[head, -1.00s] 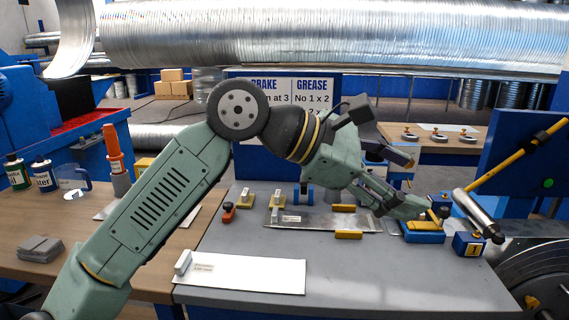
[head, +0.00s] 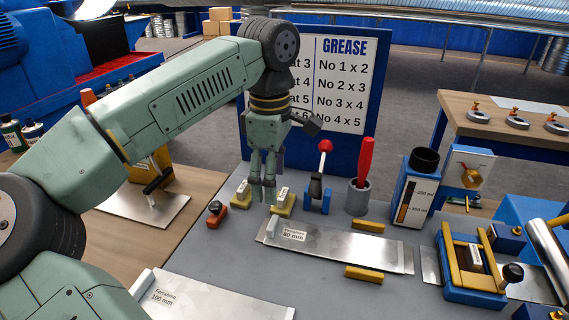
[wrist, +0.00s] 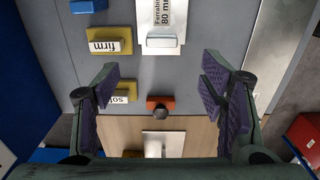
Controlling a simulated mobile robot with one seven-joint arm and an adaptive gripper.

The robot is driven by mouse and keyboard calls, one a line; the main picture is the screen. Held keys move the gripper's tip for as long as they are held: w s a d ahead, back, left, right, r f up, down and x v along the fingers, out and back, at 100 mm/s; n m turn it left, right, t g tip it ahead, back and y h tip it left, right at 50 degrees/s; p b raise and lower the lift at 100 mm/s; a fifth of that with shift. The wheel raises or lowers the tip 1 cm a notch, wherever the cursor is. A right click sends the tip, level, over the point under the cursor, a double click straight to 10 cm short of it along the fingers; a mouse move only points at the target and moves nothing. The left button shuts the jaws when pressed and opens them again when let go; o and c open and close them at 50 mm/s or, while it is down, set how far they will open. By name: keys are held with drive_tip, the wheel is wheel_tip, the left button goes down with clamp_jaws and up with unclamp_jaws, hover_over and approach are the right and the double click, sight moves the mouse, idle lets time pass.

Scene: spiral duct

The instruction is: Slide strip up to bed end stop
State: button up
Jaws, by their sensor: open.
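A metal strip (head: 340,245) labelled 80 mm lies flat on the grey bench, with a small light block (head: 273,228) at its left end. Two yellow guide blocks (head: 367,249) (head: 364,274) flank its right part. To its right is a blue and yellow device (head: 465,262) with a thin plate (head: 431,266) at its left; I cannot tell which part is the end stop. My gripper (head: 263,197) points down, open and empty, left of the strip near two yellow-based pads. The wrist view shows the strip's labelled end (wrist: 160,15) beyond my spread fingers (wrist: 160,90).
Pads marked firm (wrist: 106,42) and soft (wrist: 118,92) and a red block with a dark knob (head: 217,211) stand close to my gripper. A red-knobbed lever (head: 320,180), a cup with a red tool (head: 358,196) and a measuring container (head: 414,190) stand behind. A 100 mm strip (head: 215,298) lies in front.

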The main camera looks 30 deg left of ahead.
sight(273, 222)
wheel_tip(273, 222, down, 11)
drive_tip(key=b, duration=0.8)
drive_tip(key=shift+s+r, duration=0.1)
drive_tip(key=shift+r, duration=0.05)
drive_tip(key=shift+c, duration=0.6)
drive_tip(key=shift+r, duration=0.1)
drive_tip(key=c, duration=1.3)
drive_tip(key=shift+s+a+p, duration=0.3)
drive_tip(key=shift+s+a, duration=0.05)
drive_tip(key=shift+a, duration=0.95)
drive_tip(key=shift+s+a+p, duration=0.3)
drive_tip(key=shift+s+a, duration=0.05)
drive_tip(key=shift+a, duration=0.95)
drive_tip(key=shift+s+a+p, duration=0.3)
drive_tip(key=shift+s+a, duration=0.05)
drive_tip(key=shift+a, duration=0.95)
drive_tip(key=shift+c, duration=0.5)
drive_tip(key=o, duration=1.5)
